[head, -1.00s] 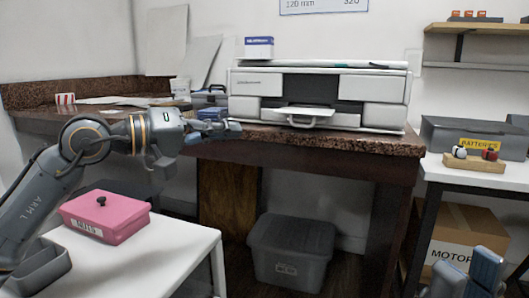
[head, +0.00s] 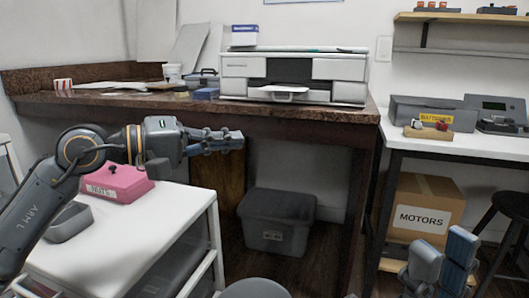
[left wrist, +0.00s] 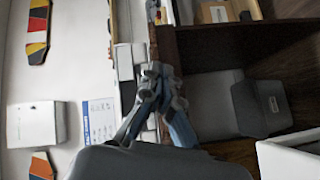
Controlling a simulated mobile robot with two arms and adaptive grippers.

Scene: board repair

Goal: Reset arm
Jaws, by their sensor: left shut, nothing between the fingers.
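My left arm reaches in from the left in the head view. Its gripper (head: 228,141) points right, in front of the dark table edge and above the white cabinet (head: 105,236). Its fingers are shut and empty, and they meet in the left wrist view (left wrist: 154,92). My right gripper (head: 441,263) shows at the lower right of the head view, in front of the side table; I cannot tell whether it is open.
A white printer-like machine (head: 345,78) stands on the granite-topped table (head: 300,111). A pink box (head: 120,184) sits on the cabinet behind my left arm.

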